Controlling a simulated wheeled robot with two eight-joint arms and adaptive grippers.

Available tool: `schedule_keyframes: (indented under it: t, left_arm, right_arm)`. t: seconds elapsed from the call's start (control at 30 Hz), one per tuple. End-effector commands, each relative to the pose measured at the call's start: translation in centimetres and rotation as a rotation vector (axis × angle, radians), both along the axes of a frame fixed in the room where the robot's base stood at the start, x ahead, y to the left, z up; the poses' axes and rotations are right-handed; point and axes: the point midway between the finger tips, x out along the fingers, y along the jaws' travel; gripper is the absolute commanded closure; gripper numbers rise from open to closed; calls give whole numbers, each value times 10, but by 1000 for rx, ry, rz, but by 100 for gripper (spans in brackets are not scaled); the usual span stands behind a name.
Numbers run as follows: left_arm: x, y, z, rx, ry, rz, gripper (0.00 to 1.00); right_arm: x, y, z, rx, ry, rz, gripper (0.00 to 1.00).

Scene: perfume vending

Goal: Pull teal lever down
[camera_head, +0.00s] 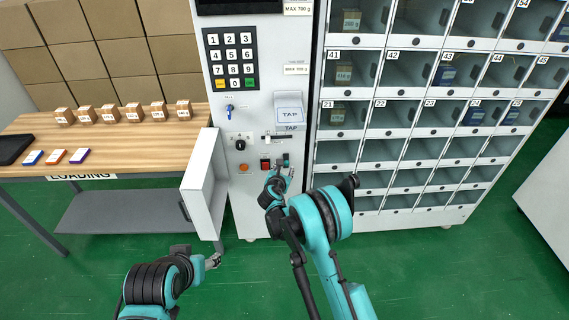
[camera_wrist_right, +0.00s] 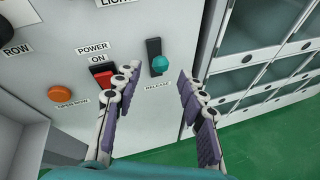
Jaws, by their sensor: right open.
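The teal lever (camera_wrist_right: 160,64) has a round teal knob on a black upright plate, above the word RELEASE, on the white machine panel (camera_head: 236,120). In the right wrist view the knob shows over the lower half of the plate. In the head view the lever (camera_head: 286,158) is small, just above my right gripper (camera_head: 281,174). My right gripper (camera_wrist_right: 157,82) is open, with its purple-padded fingers apart. The knob appears between the fingertips, with nothing held. My left gripper (camera_head: 213,261) is low in front of the machine, away from the lever; its finger state is unclear.
A red POWER switch (camera_wrist_right: 103,75) sits left of the lever, close to the left finger. An orange button (camera_wrist_right: 60,94) is further left. An open white door (camera_head: 203,185) sticks out left of the panel. Glass-fronted lockers (camera_head: 400,150) stand to the right.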

Motion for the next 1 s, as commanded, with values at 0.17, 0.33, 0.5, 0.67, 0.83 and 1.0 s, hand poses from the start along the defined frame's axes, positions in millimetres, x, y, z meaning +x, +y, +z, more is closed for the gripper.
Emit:
schedule_keyframes:
  t: [0.17, 0.33, 0.5, 0.67, 0.83, 1.0]
  left_arm:
    - [0, 0, -14, 0, 0, 0, 45]
    - [0, 0, -21, 0, 0, 0, 45]
    - [0, 0, -22, 0, 0, 0, 45]
    - [0, 0, -21, 0, 0, 0, 45]
    - [0, 0, -21, 0, 0, 0, 45]
    - [0, 0, -21, 0, 0, 0, 45]
  right_arm:
    - [29, -8, -15, 1, -1, -3, 59]
    - [47, -13, -21, 3, 0, -3, 59]
    - [54, -14, -22, 4, -1, -1, 59]
    - [54, -14, -22, 4, -1, -1, 59]
    - [54, -14, -21, 3, -1, -2, 94]
    - [54, -14, -22, 3, -1, -2, 100]
